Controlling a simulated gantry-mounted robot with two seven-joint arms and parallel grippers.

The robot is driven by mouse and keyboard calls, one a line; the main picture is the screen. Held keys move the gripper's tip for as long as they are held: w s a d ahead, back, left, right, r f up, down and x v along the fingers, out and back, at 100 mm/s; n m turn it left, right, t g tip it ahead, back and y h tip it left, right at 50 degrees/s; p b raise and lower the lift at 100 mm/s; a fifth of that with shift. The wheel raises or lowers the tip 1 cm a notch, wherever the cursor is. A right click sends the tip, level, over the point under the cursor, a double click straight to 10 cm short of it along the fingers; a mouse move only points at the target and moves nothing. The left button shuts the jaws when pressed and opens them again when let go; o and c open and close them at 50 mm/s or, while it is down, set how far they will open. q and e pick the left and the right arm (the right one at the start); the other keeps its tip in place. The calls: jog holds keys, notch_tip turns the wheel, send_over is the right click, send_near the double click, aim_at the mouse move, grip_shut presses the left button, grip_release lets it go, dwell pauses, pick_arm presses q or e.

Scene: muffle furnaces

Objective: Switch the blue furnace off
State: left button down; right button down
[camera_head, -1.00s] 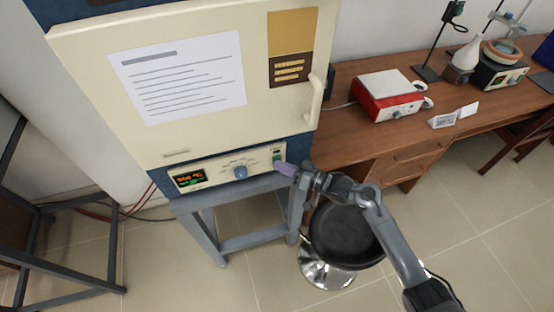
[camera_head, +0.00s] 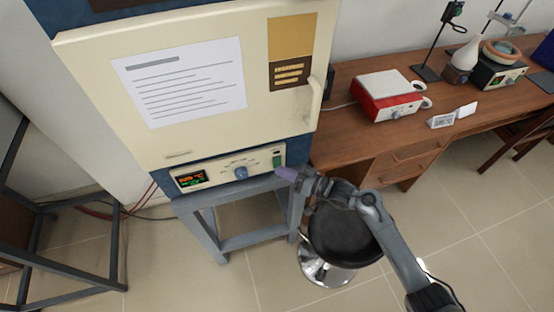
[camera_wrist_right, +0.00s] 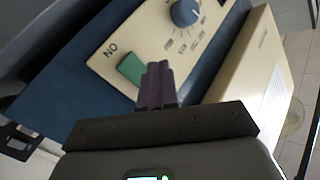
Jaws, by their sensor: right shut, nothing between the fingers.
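The blue furnace (camera_head: 300,152) has a cream door and stands on a grey-blue stand. Its control panel (camera_head: 217,173) has a lit display (camera_head: 190,179) with orange and green characters and a blue knob (camera_head: 241,173). A green switch (camera_head: 277,161) sits at the panel's right end; in the right wrist view the green switch (camera_wrist_right: 131,69) is beside an "ON" label. My right gripper (camera_head: 284,173) is shut and empty, its purple fingertips just below the switch. In the right wrist view the fingers (camera_wrist_right: 158,72) overlap the switch's edge; I cannot tell whether they touch it. My left gripper is not in view.
A round black stool (camera_head: 345,238) stands under my right forearm. A wooden desk (camera_head: 345,145) with a red and white device (camera_head: 385,95) is to the right. A dark metal frame (camera_head: 70,278) is at the left. The furnace door handle (camera_head: 314,98) juts out above the switch.

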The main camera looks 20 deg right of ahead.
jog(key=s+p, duration=0.2)
jog(key=s, duration=0.1)
jog(key=s+p, duration=0.1)
jog(key=shift+s+f, duration=0.3)
jog(key=shift+s, duration=0.1)
